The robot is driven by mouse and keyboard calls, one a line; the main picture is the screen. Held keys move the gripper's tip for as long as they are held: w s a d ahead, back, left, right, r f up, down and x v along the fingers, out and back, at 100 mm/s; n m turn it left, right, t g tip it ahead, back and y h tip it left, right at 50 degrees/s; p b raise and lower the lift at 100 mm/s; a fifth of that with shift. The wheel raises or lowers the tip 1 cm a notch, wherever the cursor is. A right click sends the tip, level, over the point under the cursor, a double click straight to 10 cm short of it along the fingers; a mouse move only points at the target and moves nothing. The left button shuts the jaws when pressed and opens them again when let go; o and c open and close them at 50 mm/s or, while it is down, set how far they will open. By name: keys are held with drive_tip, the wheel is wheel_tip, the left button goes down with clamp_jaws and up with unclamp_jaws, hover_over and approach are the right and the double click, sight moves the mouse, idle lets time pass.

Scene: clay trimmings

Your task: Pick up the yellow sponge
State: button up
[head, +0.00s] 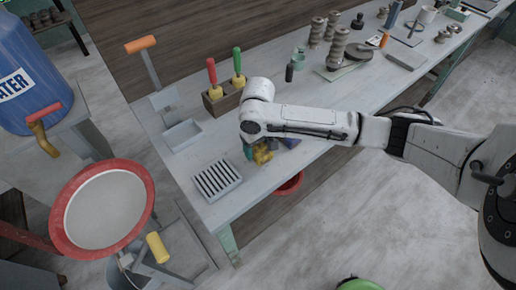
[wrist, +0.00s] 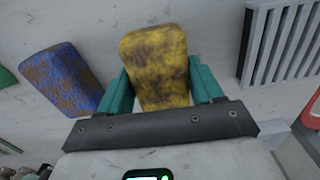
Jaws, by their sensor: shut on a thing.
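The yellow sponge (wrist: 155,62), mottled with brown stains, sits between the two teal fingers of my gripper (wrist: 160,88) in the wrist view. The fingers touch its sides and my gripper is shut on it. In the head view the sponge (head: 262,154) shows below my wrist near the front edge of the bench, partly hidden by my arm. I cannot tell whether it is clear of the bench top.
A blue-and-brown sponge (wrist: 60,80) lies left of my gripper in the wrist view. A grey slatted rack (head: 217,180) stands left of the yellow sponge in the head view. A wooden block with red and green handled tools (head: 222,98) stands behind. A red bowl (head: 290,184) is below the bench edge.

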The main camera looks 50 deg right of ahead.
drive_tip(key=s+a+r, duration=0.5)
drive_tip(key=s+r, duration=0.7)
drive_tip(key=s, duration=0.1)
drive_tip(key=shift+s, duration=0.1)
drive_tip(key=o, duration=0.5)
drive_tip(key=c, duration=0.4)
